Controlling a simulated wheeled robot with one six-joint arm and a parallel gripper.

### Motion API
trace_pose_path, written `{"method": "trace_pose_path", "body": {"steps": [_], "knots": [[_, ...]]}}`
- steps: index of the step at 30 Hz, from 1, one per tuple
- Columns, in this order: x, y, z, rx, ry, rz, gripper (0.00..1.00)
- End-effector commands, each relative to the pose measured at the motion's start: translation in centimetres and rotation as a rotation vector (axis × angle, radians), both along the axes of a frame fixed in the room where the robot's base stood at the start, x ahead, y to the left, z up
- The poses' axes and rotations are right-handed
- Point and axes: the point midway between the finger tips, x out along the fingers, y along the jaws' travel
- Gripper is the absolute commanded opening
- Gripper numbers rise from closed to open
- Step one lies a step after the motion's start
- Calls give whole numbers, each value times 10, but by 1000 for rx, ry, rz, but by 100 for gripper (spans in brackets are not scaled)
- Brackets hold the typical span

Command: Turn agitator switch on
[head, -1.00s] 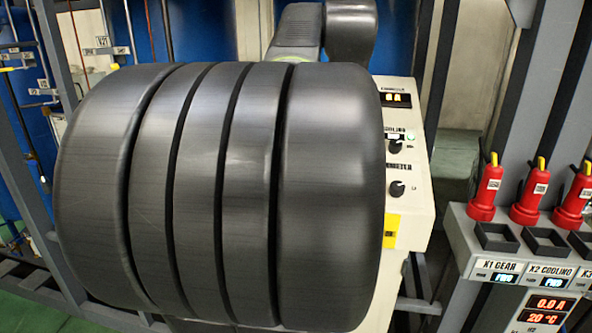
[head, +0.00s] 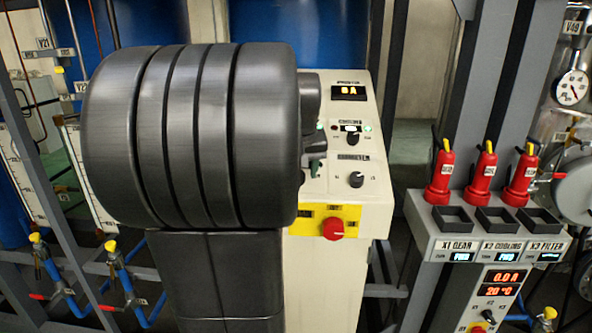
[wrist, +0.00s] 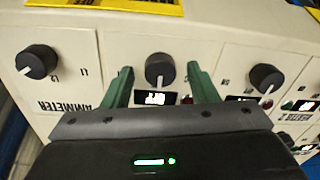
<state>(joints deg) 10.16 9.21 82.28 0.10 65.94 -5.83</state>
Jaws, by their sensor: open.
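In the wrist view, my gripper (wrist: 160,71) is open, with one green finger on each side of a black knob (wrist: 160,66) with a white pointer mark. I cannot tell whether the fingers touch it. My gripper covers part of the panel below this knob, and I cannot read an agitator label there. In the head view, my gripper (head: 317,160) is at the left part of the cream control panel (head: 338,235), and my arm hides the knob between its fingers.
The ammeter knob (wrist: 37,62) is left of my gripper in the wrist view, and another knob (wrist: 266,78) is right. In the head view, a red knob on a yellow plate (head: 333,229) is on the panel front. Red bottle-like items (head: 482,172) stand at right.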

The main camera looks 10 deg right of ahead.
Motion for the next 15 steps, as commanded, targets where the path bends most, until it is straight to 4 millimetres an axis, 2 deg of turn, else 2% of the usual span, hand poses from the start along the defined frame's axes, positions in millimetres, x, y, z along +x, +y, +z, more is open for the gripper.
{"method": "trace_pose_path", "body": {"steps": [9, 15], "knots": [[1, 0, -2, 0, 0, 0, 51], [1, 0, -2, 0, 0, 0, 12]]}}
